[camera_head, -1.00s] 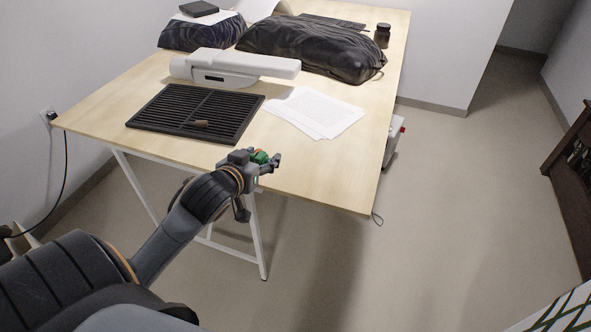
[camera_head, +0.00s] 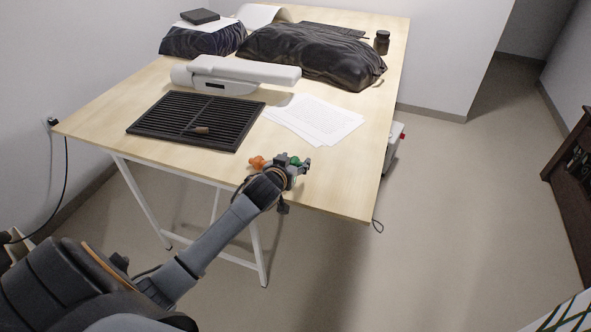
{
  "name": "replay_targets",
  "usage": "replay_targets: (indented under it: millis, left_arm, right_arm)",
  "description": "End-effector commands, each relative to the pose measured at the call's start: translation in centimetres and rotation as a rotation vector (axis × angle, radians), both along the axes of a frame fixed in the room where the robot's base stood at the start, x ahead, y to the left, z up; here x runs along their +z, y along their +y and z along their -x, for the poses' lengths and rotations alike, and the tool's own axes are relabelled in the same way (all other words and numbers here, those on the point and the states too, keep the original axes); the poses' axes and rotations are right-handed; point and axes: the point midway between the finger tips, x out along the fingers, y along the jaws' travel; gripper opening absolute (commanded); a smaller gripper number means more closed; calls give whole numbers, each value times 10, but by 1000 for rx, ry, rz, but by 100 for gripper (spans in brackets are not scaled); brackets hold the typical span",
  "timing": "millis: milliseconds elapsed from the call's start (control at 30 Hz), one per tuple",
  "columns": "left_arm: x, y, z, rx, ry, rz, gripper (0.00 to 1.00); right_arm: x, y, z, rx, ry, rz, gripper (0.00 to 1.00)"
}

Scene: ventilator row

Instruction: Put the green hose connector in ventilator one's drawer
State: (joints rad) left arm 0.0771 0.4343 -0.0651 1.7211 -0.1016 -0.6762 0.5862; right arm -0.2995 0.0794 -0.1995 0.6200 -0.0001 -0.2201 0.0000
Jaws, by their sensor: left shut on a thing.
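The green hose connector (camera_head: 294,160) shows as a small green piece between the fingers of my left gripper (camera_head: 298,164). The gripper is shut on it, over the front edge of the wooden table (camera_head: 335,188). The fingers and wrist hide much of the connector. My right gripper is not in view. I cannot make out any drawer, or tell which thing is ventilator one.
An orange piece (camera_head: 257,162) is at the table's front edge, left of the gripper. A black slatted mat (camera_head: 170,125), papers (camera_head: 312,120), a white device (camera_head: 235,75) and a black bag (camera_head: 310,55) occupy the table. A white unit (camera_head: 393,143) stands beyond its right edge.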

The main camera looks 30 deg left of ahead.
Motion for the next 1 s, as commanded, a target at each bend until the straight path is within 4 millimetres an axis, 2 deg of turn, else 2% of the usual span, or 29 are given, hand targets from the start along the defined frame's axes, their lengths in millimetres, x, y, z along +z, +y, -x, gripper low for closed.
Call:
replay_targets:
  millis: [67, 167, 267, 667, 700, 800, 1000]
  left_arm:
    - [-11, -1, -8, 0, 3, 2, 38]
    - [-27, -1, -7, -1, 6, 1, 38]
    - [-32, -1, -7, -1, 5, 2, 38]
    - [-40, -1, -7, -1, 2, 1, 38]
    - [-40, -1, -7, -1, 2, 0, 57]
    - [-39, -1, -7, -1, 2, 0, 77]
    - [-39, -1, -7, -1, 2, 0, 77]
  right_arm:
    - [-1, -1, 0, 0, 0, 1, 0]
    - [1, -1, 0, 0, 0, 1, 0]
    - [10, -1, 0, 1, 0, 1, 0]
    - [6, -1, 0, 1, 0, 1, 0]
    - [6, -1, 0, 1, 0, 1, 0]
    - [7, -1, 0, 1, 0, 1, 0]
    - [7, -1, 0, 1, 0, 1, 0]
